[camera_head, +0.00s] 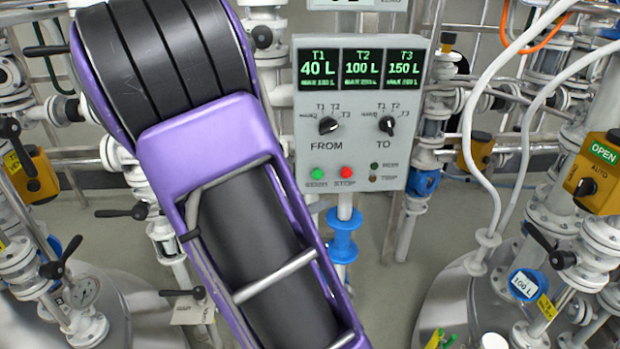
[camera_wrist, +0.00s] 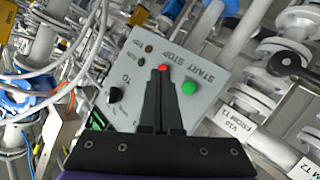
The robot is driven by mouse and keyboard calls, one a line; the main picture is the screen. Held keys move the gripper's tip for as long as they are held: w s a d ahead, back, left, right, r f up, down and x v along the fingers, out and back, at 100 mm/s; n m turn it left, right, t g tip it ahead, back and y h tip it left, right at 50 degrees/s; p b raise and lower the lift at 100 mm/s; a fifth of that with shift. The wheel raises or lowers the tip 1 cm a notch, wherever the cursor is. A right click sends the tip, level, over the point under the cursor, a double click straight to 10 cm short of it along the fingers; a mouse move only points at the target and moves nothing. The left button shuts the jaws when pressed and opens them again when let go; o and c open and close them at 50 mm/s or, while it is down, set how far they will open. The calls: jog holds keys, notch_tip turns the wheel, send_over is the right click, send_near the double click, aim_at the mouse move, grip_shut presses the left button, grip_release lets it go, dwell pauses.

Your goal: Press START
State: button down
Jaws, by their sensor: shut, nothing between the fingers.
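The green START button (camera_head: 317,173) is at the lower left of the grey control panel (camera_head: 350,155), left of the red STOP button (camera_head: 347,173). In the wrist view the panel appears turned, with START (camera_wrist: 189,87) right of the fingertips and STOP (camera_wrist: 162,67) just beyond them in line of sight. My gripper (camera_wrist: 161,76) is shut and empty, its black fingers pointing toward the panel. The gap between the tips and the panel cannot be judged. In the head view my purple and black arm shows left of the panel, and the gripper is not visible.
The panel's FROM knob (camera_head: 328,125) and TO knob (camera_head: 388,125) sit above the buttons. Three displays (camera_head: 361,69) read 40 L, 100 L and 150 L. Pipes and valves crowd both sides; a yellow OPEN/AUTO box (camera_head: 596,175) is at right. Grey floor shows below the panel.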

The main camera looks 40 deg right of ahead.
aim_at(317, 174)
jog(key=shift+w, duration=0.1)
jog(key=shift+w+d+b, duration=0.15)
jog(key=shift+w+d, duration=0.65)
jog(key=shift+w, duration=0.45)
jog(key=shift+w+d+b, duration=0.2)
jog(key=shift+w+d, duration=0.55)
jog(key=shift+w, duration=0.5)
jog(key=shift+w+d+b, duration=0.15)
jog(key=shift+w+d, duration=0.65)
jog(key=shift+w, duration=0.45)
jog(key=shift+w+d+p, duration=0.2)
jog(key=shift+w+p, duration=0.15)
jog(key=shift+p, duration=0.15)
